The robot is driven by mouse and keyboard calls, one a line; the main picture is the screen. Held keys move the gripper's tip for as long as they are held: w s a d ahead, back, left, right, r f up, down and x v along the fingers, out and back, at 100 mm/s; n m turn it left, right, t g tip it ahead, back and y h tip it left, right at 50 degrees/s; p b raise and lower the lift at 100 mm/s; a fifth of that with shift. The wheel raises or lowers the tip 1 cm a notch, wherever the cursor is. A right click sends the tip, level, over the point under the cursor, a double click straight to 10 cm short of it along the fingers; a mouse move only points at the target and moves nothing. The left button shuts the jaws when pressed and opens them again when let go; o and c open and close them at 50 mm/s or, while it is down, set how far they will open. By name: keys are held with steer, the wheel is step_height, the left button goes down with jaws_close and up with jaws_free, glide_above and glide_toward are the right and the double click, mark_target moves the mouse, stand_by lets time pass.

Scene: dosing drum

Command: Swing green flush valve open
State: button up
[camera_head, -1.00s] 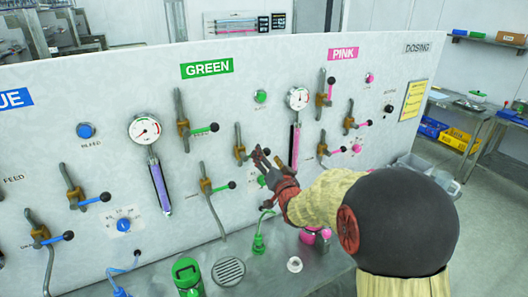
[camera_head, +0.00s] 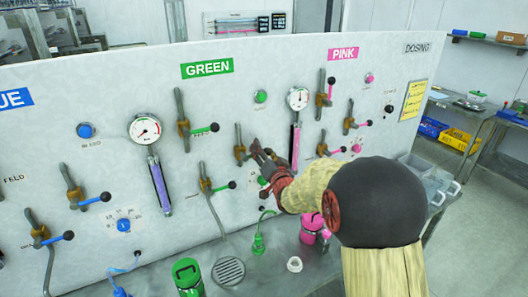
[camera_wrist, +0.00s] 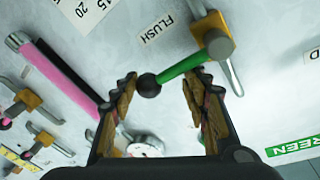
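The green flush valve shows in the wrist view as a brass body (camera_wrist: 212,38) beside a FLUSH label (camera_wrist: 157,28). Its green lever (camera_wrist: 183,66) ends in a black ball (camera_wrist: 148,86). In the head view, the valve body (camera_head: 240,150) sits on the panel just left of my gripper (camera_head: 258,150), which hides its lever. In the wrist view my gripper (camera_wrist: 160,76) is open, with one finger on each side of the ball end. The ball lies near the fingertips; I cannot tell whether either finger touches it.
A pink tube (camera_wrist: 62,78) and gauge (camera_head: 298,98) are close to my gripper. Another green-handled valve (camera_head: 206,186) is lower left. A green button (camera_head: 260,97) is above. A green bottle (camera_head: 187,277) and a pink container (camera_head: 312,226) stand on the counter below.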

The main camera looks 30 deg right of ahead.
steer(key=shift+s+f, duration=0.1)
steer(key=shift+f, duration=0.15)
steer(key=c, duration=1)
